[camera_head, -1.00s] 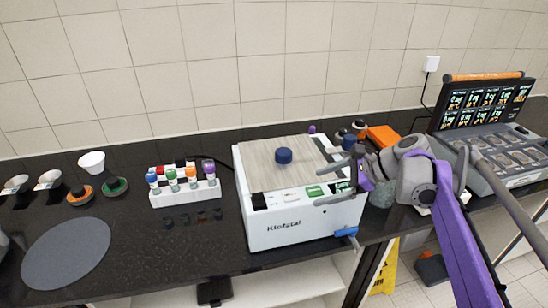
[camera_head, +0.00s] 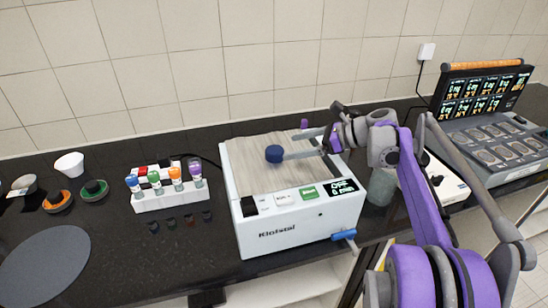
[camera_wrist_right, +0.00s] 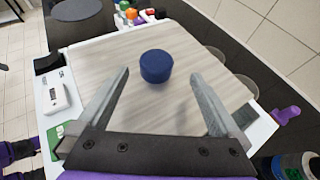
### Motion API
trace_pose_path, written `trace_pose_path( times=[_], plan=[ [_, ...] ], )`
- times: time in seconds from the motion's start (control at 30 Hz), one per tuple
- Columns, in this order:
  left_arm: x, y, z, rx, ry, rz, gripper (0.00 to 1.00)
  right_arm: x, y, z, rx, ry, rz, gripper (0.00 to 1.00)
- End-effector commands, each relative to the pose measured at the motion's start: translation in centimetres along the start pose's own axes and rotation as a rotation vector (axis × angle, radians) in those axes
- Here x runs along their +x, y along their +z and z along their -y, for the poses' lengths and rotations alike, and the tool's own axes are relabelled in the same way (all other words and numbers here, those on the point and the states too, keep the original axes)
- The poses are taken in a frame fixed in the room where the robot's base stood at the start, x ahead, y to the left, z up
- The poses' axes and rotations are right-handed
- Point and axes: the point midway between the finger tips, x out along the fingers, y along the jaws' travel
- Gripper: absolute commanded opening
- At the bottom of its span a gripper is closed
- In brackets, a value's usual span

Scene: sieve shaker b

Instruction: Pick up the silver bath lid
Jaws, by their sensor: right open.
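The silver bath lid (camera_head: 245,165) lies flat on top of the white Klotstal bath (camera_head: 285,230). Its round dark blue knob (camera_head: 274,154) stands up from the middle. In the right wrist view the lid (camera_wrist_right: 100,60) fills the centre and the knob (camera_wrist_right: 156,66) sits by the fingertips. My right gripper (camera_head: 293,145) is over the lid, coming from the right, with its fingers pointing at the knob. In the right wrist view the gripper (camera_wrist_right: 161,76) is open and empty, with the knob between the lines of its fingers. My left gripper is not in view.
A white rack (camera_head: 170,195) of colour-capped tubes stands left of the bath. A blue-handled tap (camera_head: 344,234) sticks out at the bath's front right. A grey disc (camera_head: 45,262) lies at far left. A grey instrument with a display (camera_head: 490,95) stands at right.

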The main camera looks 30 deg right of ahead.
Motion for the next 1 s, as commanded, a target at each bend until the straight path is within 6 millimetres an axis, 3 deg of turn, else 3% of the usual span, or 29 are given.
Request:
trace_pose_path(
  times=[0.33,0.67,1.0],
  plan=[
    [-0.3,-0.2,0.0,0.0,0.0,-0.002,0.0,4.6,0.5,-0.5,-0.001,0.001,0.0,1.0],
    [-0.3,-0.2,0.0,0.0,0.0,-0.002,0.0,5.2,0.5,-0.5,-0.001,0.0,-0.001,0.98],
    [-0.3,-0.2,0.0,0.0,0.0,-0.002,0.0,5.2,0.5,-0.5,-0.001,0.0,-0.001,0.37]
  ],
)
